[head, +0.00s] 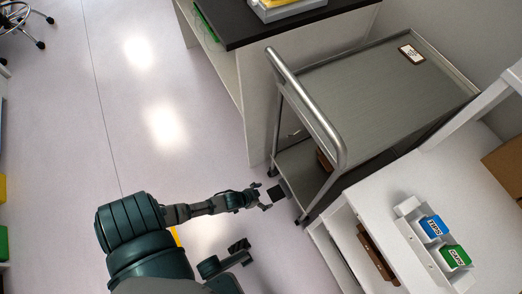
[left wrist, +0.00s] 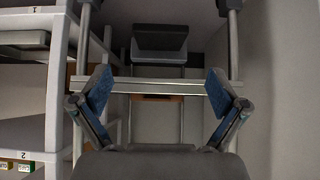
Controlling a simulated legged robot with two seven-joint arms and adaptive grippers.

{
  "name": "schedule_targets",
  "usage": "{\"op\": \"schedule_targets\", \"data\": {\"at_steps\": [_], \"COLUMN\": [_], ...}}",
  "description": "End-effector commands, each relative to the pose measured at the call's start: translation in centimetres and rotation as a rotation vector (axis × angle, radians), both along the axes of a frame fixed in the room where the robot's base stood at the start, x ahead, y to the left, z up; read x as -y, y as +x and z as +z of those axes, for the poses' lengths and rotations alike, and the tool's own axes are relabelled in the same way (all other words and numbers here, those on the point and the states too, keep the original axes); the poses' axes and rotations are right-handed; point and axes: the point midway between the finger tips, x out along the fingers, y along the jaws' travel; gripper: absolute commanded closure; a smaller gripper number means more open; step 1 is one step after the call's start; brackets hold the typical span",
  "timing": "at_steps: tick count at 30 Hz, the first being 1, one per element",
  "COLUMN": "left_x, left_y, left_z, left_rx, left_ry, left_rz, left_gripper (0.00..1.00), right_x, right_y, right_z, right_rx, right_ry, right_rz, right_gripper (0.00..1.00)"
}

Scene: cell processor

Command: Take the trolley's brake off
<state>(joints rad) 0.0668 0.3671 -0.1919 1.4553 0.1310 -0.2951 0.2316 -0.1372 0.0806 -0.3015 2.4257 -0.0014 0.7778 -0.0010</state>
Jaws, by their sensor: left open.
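The grey metal trolley (head: 375,95) stands right of centre in the head view, its tubular handle (head: 305,105) towards me. A black pedal-like plate (head: 277,193) shows low at the trolley's handle end. I take it for the brake pedal. My left gripper (head: 268,196) is low beside this plate. In the left wrist view the left gripper (left wrist: 160,95) is open and empty, its blue pads apart. The dark plate (left wrist: 160,38) shows between and beyond the fingers. A metal crossbar (left wrist: 150,86) crosses the view at the fingers. I cannot tell whether anything touches.
A white shelf unit (head: 385,190) holding blue and green boxes stands close to the trolley's right. A black-topped bench (head: 265,25) stands left of it. The floor (head: 150,90) to the left is clear. Another dark jointed part of mine shows at the bottom.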

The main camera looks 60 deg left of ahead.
Motion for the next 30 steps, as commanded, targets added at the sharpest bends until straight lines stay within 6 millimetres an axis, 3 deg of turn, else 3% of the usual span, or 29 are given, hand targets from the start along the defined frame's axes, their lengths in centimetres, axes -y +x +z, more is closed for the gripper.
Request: {"op": "schedule_targets", "data": {"at_steps": [7,25,28,30], "left_x": [-0.2,-0.1,0.6,2.2], "left_y": [-1.6,-1.6,-1.2,-0.3], "left_z": [1.6,1.7,2.3,3.9], "left_rx": [0.0,0.0,0.026,0.085], "left_ry": [0.001,0.0,-0.01,-0.032], "left_rz": [-0.001,0.0,-0.009,-0.03], "left_gripper": [0.02,0.02,0.02,0.02], "right_x": [0.0,0.0,0.0,0.0], "right_y": [0.0,0.2,0.0,0.0], "right_z": [0.0,-0.1,0.0,0.0], "right_rx": [0.0,-0.003,0.001,0.001], "right_ry": [0.0,0.0,0.0,0.0], "right_rz": [0.0,0.0,0.0,0.0], "right_gripper": [0.6,0.6,0.6,0.6]}}
